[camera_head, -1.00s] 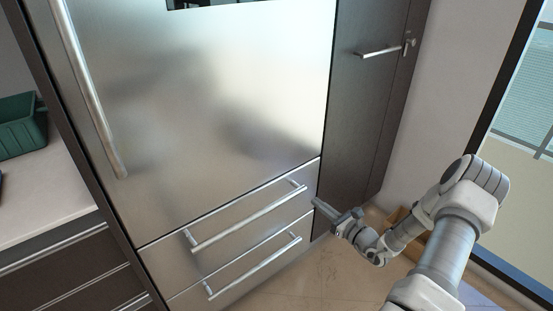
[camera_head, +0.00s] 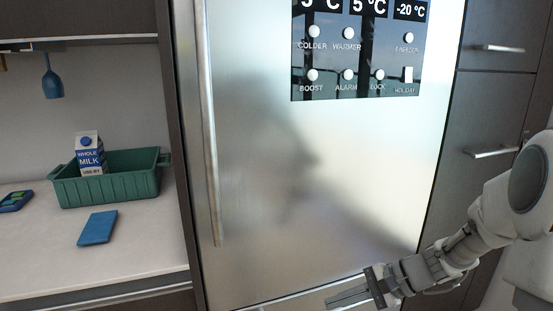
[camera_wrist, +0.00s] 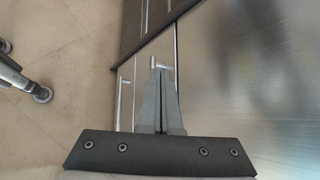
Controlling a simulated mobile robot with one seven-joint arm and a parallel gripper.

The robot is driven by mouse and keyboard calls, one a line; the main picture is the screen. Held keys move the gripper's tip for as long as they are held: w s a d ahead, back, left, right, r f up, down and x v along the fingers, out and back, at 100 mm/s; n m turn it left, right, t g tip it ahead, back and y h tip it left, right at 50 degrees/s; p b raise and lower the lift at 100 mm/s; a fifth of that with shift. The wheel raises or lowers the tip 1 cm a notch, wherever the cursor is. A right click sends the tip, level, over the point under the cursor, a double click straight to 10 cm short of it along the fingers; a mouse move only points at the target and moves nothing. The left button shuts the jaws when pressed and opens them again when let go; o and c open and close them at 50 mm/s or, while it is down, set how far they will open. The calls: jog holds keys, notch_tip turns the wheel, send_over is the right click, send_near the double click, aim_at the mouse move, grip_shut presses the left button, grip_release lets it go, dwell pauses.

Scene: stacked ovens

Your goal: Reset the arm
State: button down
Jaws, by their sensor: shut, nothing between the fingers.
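My gripper (camera_head: 348,298) is at the bottom right of the head view, low in front of the steel fridge (camera_head: 300,180). Its fingers point to the left. In the wrist view my gripper (camera_wrist: 161,75) is shut and empty, with its fingers pressed together in front of a drawer handle (camera_wrist: 154,64). I cannot tell whether the fingertips touch the handle. My arm is bent in from the right edge of the head view.
A long vertical door handle (camera_head: 211,150) runs down the fridge's left side. A counter (camera_head: 150,245) at left holds a green basket (camera_head: 105,190) with a milk carton (camera_head: 89,155), and a blue flat item (camera_head: 98,228). Dark cabinets (camera_head: 500,90) stand at right. The wrist view shows open floor (camera_wrist: 60,110).

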jog(key=s+d+r+n+t+h, duration=0.1)
jog(key=s+r+n+t+h, duration=0.1)
jog(key=s+r+n+h, duration=0.6)
jog(key=s+d+r+n+t+h, duration=0.15)
jog(key=s+r+n, duration=0.35)
jog(key=s, duration=0.6)
notch_tip(320, 180, up, 19)
jog(key=a+p, duration=0.1)
jog(key=p, duration=1.7)
jog(key=shift+m+h, duration=0.3)
jog(key=shift+h, duration=0.05)
